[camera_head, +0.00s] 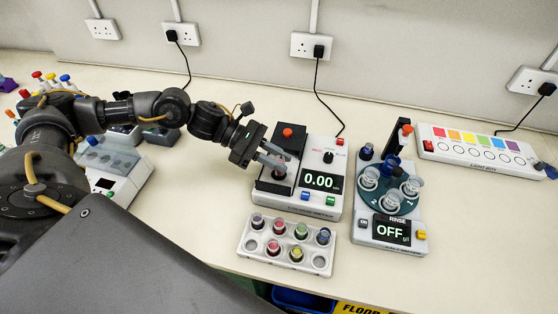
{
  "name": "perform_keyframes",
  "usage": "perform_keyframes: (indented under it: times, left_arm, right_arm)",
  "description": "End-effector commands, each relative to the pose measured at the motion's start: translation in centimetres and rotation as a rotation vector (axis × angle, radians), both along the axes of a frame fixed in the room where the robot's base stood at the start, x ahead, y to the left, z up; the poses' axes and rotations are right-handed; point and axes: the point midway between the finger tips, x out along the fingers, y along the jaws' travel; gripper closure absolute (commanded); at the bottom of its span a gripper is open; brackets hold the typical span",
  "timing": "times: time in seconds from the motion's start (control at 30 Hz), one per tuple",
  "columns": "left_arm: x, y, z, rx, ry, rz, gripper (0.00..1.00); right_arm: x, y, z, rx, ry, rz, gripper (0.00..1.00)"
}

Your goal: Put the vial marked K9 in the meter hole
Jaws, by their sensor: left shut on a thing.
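The meter (320,207) is a white box with a black panel and a display reading 0.00. My left gripper (276,166) reaches over the meter's black panel from the left, pointing down and right. It is shut on a small vial (279,174) with reddish contents, low at the meter's dark left part. The fingers partly hide the vial, and I cannot tell whether it is in the hole or just above it. Its mark is too small to read. A white vial rack (241,262) in front of the meter holds several coloured vials. My right gripper is not in view.
A rinse unit (365,233) with clear cups and an OFF display stands right of the meter. A light box (478,153) with coloured squares lies behind it. Another white instrument (125,185) is at left, partly behind my arm. Bench right of the rinse unit is clear.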

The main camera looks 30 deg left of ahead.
Motion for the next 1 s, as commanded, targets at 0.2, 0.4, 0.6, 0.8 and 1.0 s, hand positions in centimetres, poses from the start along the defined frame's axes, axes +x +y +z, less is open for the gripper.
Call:
perform_keyframes:
  times: [0.2, 0.4, 0.6, 0.8, 1.0]
  left_arm:
    - [1.7, 0.7, -2.1, -0.001, -0.001, 0.001, 1.0]
    - [1.9, 0.9, -2.5, -0.001, 0.0, 0.0, 1.0]
    - [2.2, 1.0, -4.7, 0.0, 0.005, 0.0, 1.0]
    - [2.3, 1.0, -6.1, 0.0, -0.002, -0.001, 1.0]
    - [2.3, 1.0, -6.1, 0.0, -0.002, -0.001, 0.68]
  right_arm:
    - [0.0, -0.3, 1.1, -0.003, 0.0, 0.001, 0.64]
    - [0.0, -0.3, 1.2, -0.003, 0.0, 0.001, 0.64]
    - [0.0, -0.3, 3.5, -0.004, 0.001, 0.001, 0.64]
    - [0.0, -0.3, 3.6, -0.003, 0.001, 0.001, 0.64]
    - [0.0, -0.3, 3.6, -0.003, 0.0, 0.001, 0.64]
